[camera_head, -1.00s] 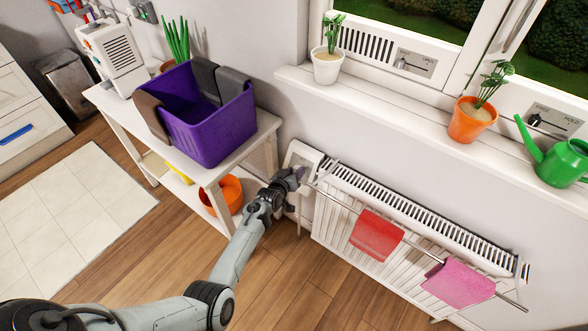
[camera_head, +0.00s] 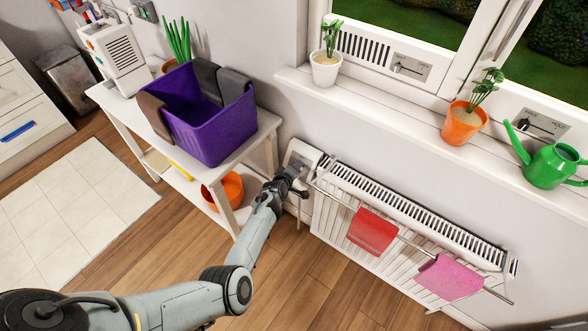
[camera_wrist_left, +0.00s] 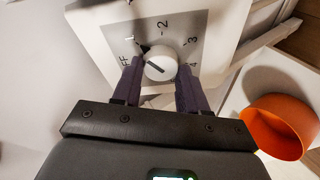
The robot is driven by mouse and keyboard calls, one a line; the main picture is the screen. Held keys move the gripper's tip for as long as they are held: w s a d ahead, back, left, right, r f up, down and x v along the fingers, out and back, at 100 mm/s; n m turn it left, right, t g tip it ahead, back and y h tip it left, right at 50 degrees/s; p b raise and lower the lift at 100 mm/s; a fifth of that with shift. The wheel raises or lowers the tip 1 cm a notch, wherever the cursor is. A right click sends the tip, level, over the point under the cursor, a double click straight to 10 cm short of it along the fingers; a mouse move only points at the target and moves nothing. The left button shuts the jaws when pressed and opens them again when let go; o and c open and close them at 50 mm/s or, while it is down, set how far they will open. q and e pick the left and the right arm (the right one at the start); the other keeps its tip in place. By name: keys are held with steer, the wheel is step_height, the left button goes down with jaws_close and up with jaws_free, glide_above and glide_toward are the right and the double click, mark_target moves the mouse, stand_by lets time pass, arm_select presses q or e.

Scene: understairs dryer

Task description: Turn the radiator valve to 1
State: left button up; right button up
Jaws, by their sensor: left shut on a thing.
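The radiator valve is a round white knob (camera_wrist_left: 160,63) on a grey dial plate in the left wrist view. The plate carries OFF, partly hidden, and numbers 1 to 4. A dark pointer on the knob's edge points up and left, close to the 1. My left gripper (camera_wrist_left: 158,85) has its two dark fingers on either side of the knob and is shut on it. In the head view my left gripper (camera_head: 291,174) is at the white valve box (camera_head: 305,152) at the radiator's left end and hides the knob. My right gripper is not in view.
The white radiator (camera_head: 410,220) has a rail with a red cloth (camera_head: 373,231) and a pink cloth (camera_head: 449,277). A white shelf table (camera_head: 233,165) with a purple bin (camera_head: 212,130) and an orange bowl (camera_head: 227,190) stands close left of my gripper. Open floor lies in front.

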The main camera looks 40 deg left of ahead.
arm_select(q)
steer(key=shift+f, duration=0.1)
stand_by(0.4)
steer(key=o, duration=1.1)
steer(key=shift+c, duration=0.2)
steer(key=p+v, duration=1)
steer(key=p, duration=0.3)
steer(key=shift+s+r, duration=0.25)
steer(key=shift+s, duration=0.1)
